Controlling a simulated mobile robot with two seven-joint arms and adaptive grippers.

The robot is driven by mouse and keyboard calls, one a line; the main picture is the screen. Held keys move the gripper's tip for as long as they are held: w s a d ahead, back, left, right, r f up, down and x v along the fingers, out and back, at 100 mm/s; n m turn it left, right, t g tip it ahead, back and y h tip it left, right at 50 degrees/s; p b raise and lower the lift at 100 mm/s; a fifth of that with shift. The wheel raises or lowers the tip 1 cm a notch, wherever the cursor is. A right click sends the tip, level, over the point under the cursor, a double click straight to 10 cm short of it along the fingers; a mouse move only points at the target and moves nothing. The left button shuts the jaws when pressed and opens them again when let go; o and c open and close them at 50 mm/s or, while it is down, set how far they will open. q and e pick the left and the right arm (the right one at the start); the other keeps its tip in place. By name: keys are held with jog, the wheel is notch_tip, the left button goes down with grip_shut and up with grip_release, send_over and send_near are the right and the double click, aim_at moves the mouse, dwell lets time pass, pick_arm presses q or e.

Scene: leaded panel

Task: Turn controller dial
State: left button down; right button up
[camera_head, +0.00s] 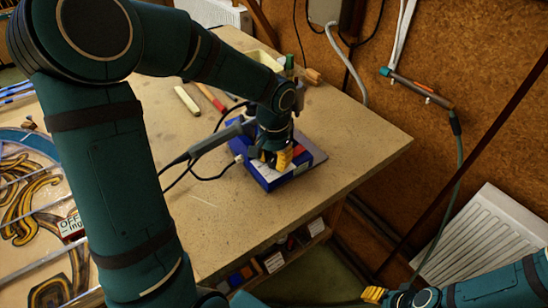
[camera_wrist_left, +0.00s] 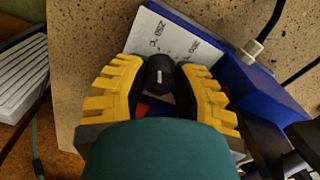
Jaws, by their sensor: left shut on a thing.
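The controller is a blue box (camera_head: 268,180) with a pale printed face, near the right part of the workbench. In the left wrist view its blue side (camera_wrist_left: 262,95) and white scale plate (camera_wrist_left: 172,37) show. The black dial (camera_wrist_left: 160,76), with a white mark, sits between the yellow fingers of my left gripper (camera_head: 281,160). That gripper is shut on the dial from above, one finger on each side. In the head view the gripper hides the dial. My right gripper (camera_head: 373,294) is low at the bottom right, away from the bench; its fingers are too small to judge.
A soldering iron (camera_head: 212,141) with a dark cable lies left of the controller. The workbench (camera_head: 365,140) is bare toward its right corner. A leaded panel (camera_head: 30,200) lies at left. A white radiator (camera_head: 475,240) stands at right, below a hanging tool (camera_head: 420,88).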

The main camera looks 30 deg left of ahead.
pick_arm(q)
jog(key=m+p, duration=0.3)
jog(key=m, duration=0.2)
jog(key=shift+r, duration=0.1)
jog(key=m+p, duration=0.2)
jog(key=m, duration=0.2)
jog(key=shift+m+p, duration=0.3)
jog(key=shift+p, duration=0.05)
jog(key=m+p, duration=0.3)
jog(key=m, duration=0.1)
jog(key=shift+m, duration=0.4)
jog(key=c, duration=0.9)
grip_release()
jog(key=shift+c, duration=0.2)
